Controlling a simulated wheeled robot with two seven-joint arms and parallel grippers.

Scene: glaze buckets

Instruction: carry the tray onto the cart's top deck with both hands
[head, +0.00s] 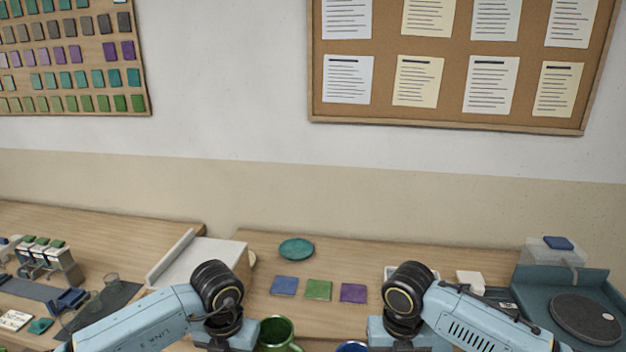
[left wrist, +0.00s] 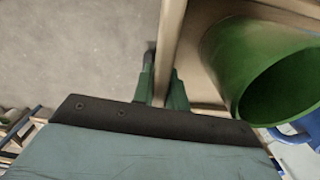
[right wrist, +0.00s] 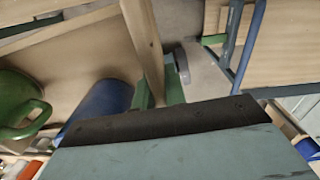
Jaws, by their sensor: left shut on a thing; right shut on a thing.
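The wooden tray (left wrist: 172,30) shows in the left wrist view as a thin upright side wall and part of its floor. My left gripper (left wrist: 162,88) is shut on that wall. In the right wrist view my right gripper (right wrist: 158,92) is shut on the opposite wall of the tray (right wrist: 141,32). A green bucket (left wrist: 262,62) and a blue bucket (right wrist: 98,108) stand in the tray between the grippers. The head view shows only the tops of the green bucket (head: 277,332) and blue bucket (head: 352,347); both grippers are below its edge. I cannot make out the cart's top deck.
A wooden bench (head: 340,255) runs along the wall, with blue, green (head: 318,290) and purple tiles and a teal plate (head: 296,249). A scale-like device (head: 585,318) stands at right. Left of the tray wall lies open grey floor (left wrist: 75,45).

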